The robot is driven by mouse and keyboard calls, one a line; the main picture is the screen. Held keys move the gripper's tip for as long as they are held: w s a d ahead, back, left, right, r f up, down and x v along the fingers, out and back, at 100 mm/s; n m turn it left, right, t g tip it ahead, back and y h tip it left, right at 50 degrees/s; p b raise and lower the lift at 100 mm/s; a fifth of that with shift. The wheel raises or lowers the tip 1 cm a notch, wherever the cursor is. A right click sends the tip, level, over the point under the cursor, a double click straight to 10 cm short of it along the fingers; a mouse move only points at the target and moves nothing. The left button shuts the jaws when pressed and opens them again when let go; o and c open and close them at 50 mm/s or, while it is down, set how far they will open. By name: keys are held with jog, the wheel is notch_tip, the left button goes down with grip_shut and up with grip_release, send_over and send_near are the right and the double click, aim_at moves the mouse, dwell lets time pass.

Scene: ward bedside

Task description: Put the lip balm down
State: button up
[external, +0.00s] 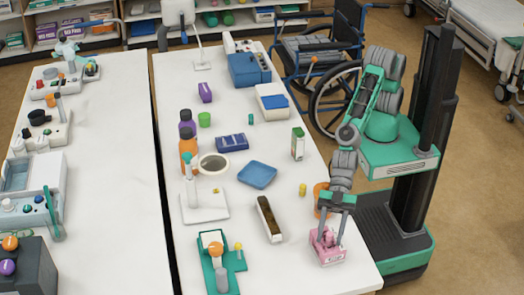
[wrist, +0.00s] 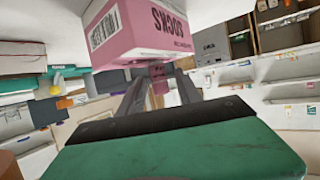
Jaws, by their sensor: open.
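A small pink cylinder (wrist: 158,80), which looks like the lip balm, shows between my fingertips in the wrist view. My gripper (external: 328,238) is open, low over the near right end of the white table, with its fingers pointing down. A pink box (external: 331,256) with dark print is right at the fingertips; it also fills the top of the wrist view (wrist: 150,35), where its print appears upside down. The fingers partly hide the cylinder, and I cannot tell whether it touches the box or what it rests on.
A dark-topped narrow box (external: 268,219), an orange cup (external: 321,196) and a small yellow cylinder (external: 302,190) stand close by. A blue tray (external: 257,175) lies farther back. The table's right edge is near my gripper. Bare table lies left of the pink box.

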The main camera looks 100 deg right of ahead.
jog(key=v, duration=1.1)
jog(key=shift+b, duration=0.3)
jog(key=shift+o, duration=0.6)
jog(key=shift+s+d, duration=0.1)
